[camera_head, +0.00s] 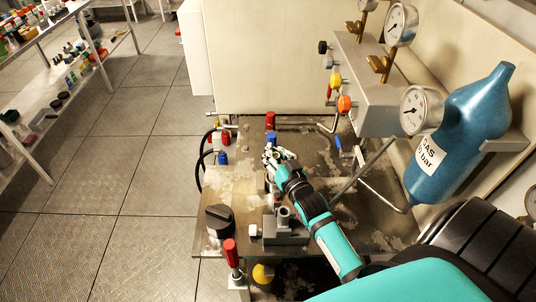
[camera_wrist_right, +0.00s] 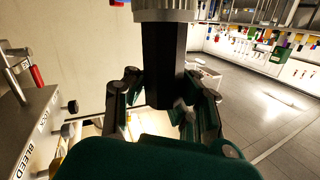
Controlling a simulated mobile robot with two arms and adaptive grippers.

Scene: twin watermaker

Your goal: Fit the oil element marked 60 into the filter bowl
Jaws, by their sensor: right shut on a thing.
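My right gripper (camera_head: 277,157) is over the middle of the worktop, with its teal arm coming in from the lower right. In the wrist view the right gripper (camera_wrist_right: 163,108) has its fingers on both sides of a dark, straight-sided piece (camera_wrist_right: 162,55) with a grey knurled collar at the top. It is shut on this piece; no mark 60 is readable on it. A small blue part (camera_head: 271,139) shows at the fingertips in the head view, and I cannot tell whether it is held. I cannot pick out the filter bowl for certain. My left gripper is out of view.
A red cylinder (camera_head: 270,120) stands behind the gripper. Red and blue valve fittings (camera_head: 221,157) are at the worktop's left edge. A black knob (camera_head: 218,220) and a grey block (camera_head: 285,232) are in front. Gauges and a blue gas bottle (camera_head: 455,135) crowd the right.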

